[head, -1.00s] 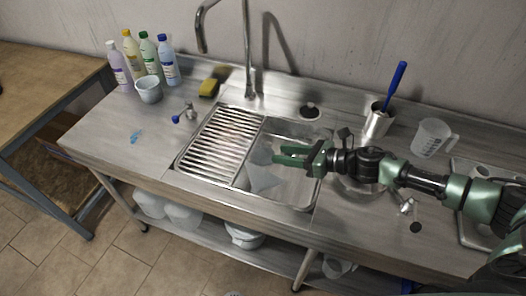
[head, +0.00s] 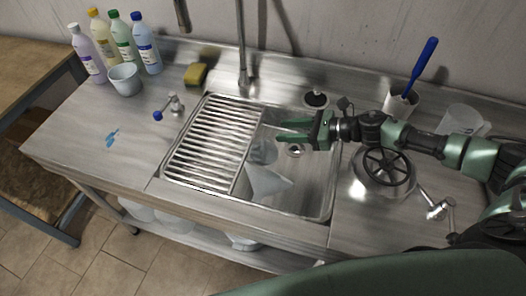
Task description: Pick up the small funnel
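Two translucent, pale funnel-like pieces lie in the sink basin in the head view. The nearer one is a cone (head: 268,183) lying tilted near the divider. A smaller piece (head: 263,152) lies just behind it, partly blurred by reflections; I take it for the small funnel but cannot be certain. My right gripper (head: 283,131) is over the back of the basin, its fingers pointing left. The fingers are apart with nothing between them, above and behind the pieces. My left gripper is not in view.
A slatted drainer (head: 212,145) covers the sink's left side. The faucet (head: 243,60) rises behind it. A sponge (head: 196,74), bottles (head: 146,45) and a white cup (head: 124,79) stand at the back left. A handwheel (head: 388,167) and a holder with a blue-handled tool (head: 424,62) are right.

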